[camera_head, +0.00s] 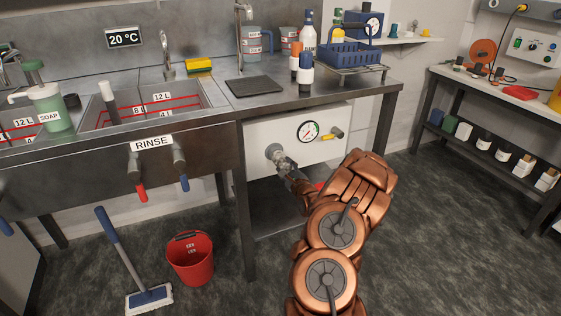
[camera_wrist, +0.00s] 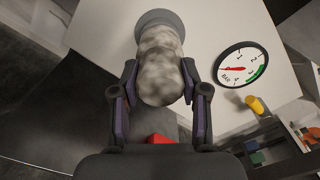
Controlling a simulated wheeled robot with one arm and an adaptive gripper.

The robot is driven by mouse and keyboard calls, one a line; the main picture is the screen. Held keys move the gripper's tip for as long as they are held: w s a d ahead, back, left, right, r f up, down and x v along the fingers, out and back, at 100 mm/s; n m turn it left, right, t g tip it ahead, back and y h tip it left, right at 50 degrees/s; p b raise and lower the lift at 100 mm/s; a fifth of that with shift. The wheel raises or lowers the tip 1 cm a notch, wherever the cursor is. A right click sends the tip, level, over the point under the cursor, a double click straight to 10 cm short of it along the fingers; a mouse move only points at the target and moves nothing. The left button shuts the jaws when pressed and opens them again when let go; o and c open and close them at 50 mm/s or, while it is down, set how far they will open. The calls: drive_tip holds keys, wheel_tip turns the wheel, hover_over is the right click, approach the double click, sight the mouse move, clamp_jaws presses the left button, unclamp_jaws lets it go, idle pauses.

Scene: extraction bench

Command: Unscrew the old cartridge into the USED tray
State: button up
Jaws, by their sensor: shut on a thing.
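The old cartridge is a blotchy grey-beige cylinder with a rounded end (camera_wrist: 160,65). In the wrist view its far end meets a round grey head (camera_wrist: 158,20) on the white panel. My gripper (camera_wrist: 160,95) is shut on the cartridge, one dark finger on each side near its free end. In the head view my gripper (camera_head: 291,173) is at the grey fitting on the panel under the bench, and my arm hides part of it. No label reading USED is legible. A small red thing (camera_wrist: 161,138) shows below the cartridge in the wrist view; I cannot tell what it is.
A pressure gauge (camera_head: 308,131) and a yellow-handled valve (camera_head: 333,134) sit right of the cartridge on the white panel (camera_head: 262,135). Table legs flank the space. The floor on the right is clear.

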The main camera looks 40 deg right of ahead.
clamp_jaws()
drive_tip(key=n, duration=0.3)
drive_tip(key=shift+n, duration=0.4)
drive_tip(key=shift+p+v, duration=0.65)
drive_tip(key=shift+v, duration=2.4)
